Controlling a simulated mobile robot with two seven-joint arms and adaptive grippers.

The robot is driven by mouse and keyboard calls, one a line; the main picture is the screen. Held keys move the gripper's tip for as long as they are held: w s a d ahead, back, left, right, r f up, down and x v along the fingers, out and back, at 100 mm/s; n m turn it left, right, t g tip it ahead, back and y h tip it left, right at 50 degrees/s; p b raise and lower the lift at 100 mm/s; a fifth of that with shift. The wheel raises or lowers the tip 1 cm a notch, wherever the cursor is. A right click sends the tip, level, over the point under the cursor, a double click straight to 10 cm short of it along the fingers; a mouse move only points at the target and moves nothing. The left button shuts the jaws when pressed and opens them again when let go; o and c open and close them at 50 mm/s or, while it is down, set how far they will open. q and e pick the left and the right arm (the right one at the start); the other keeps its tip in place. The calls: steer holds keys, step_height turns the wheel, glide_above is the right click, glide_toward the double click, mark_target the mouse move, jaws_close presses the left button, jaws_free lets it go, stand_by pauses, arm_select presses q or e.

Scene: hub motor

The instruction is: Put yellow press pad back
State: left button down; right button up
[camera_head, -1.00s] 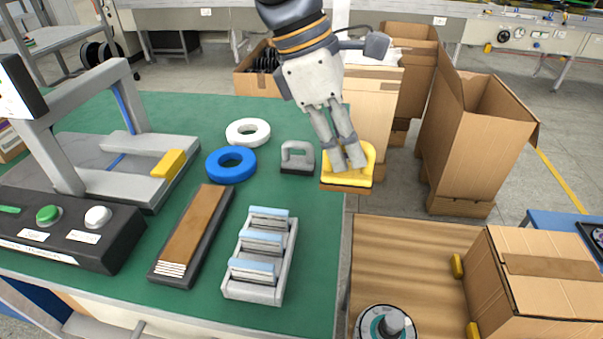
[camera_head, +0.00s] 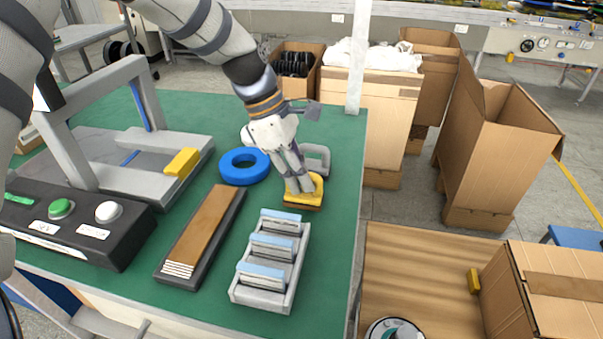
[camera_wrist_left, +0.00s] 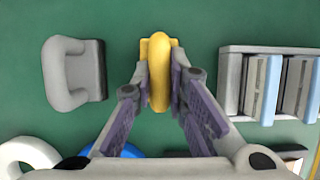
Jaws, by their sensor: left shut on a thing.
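The yellow press pad (camera_head: 305,192) has a yellow top with a raised handle and a brown lower edge. It is on or just above the green table, between the grey press pad and the grey rack; I cannot tell whether it touches. My left gripper (camera_head: 299,187) is shut on its handle from above. In the left wrist view the yellow handle (camera_wrist_left: 159,72) sits between the two fingers (camera_wrist_left: 158,90). The grey pad with a loop handle (camera_head: 316,158) stands just behind it, partly hidden by my gripper. My right gripper is not in view.
A grey rack (camera_head: 247,291) with light-blue-topped blocks stands in front. A blue ring (camera_head: 244,167) and a brown strip on a black base (camera_head: 208,226) lie to the left. A white ring (camera_wrist_left: 30,152) shows in the wrist view. Cardboard boxes (camera_head: 492,150) stand beyond the table's right edge.

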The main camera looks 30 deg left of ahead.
arm_select(q)
steer(key=c, duration=1.6)
jaws_free()
steer(key=v, duration=1.2)
steer(key=shift+r+p, duration=0.15)
steer(key=shift+p, duration=0.25)
